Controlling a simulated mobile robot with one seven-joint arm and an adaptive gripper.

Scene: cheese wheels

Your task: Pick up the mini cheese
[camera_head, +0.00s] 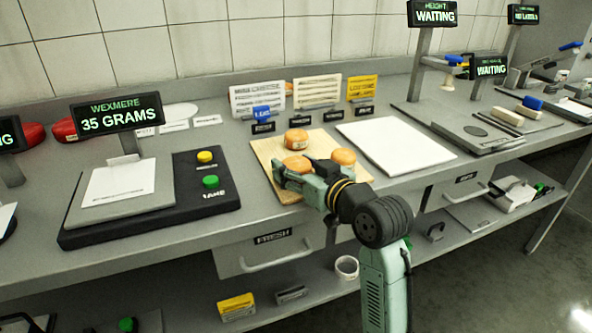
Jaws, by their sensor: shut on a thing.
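Three small orange mini cheeses are on or over a light wooden board (262,150) on the grey counter. One mini cheese (296,138) sits at the back of the board. Another mini cheese (343,157) is at the right, just behind my wrist. The front-left mini cheese (297,162) is between the fingers of my gripper (295,169), which is shut on it. The fingers and hand hide its lower part, so I cannot tell whether it touches the board.
A scale (120,190) at the left reads 35 GRAMS, with yellow and green buttons beside it. A white board (395,145) lies clear to the right. Small labels and upright cards (317,91) stand behind the wooden board. A measuring device (478,130) stands further right.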

